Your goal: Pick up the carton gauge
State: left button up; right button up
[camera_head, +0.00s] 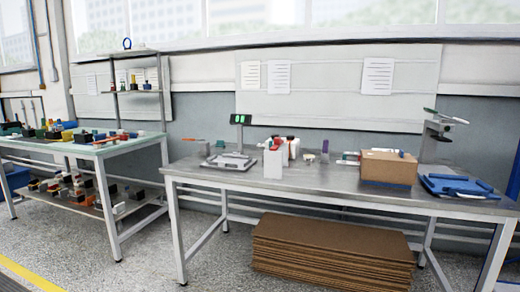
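I cannot tell for sure which thing is the carton gauge. A brown carton (389,168) stands closed on the right part of the metal table (330,186), with small items lying on its top. A flat blue object (455,185) lies to the right of the carton, near the table's right end. A small upright purple-grey piece (325,147) and several small flat items (348,158) lie to the left of the carton. Neither of my grippers is in view.
A scale (230,160) with a green-lit display (241,119) stands at the table's left, beside a white box (273,162) and bottles. A grey stand (437,128) is behind the blue object. Flat cardboard (330,250) is stacked below. A cluttered green-topped bench (85,148) stands left.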

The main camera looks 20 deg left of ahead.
aim_at(275, 158)
jog(key=i+j, duration=0.4)
jog(key=j, duration=0.15)
jog(key=i+j, duration=0.4)
jog(key=j, duration=0.2)
jog(key=i+j+u, duration=0.1)
jog(key=i+j, duration=0.3)
jog(key=j, duration=0.15)
jog(key=i+j, duration=0.4)
jog(key=j, duration=0.15)
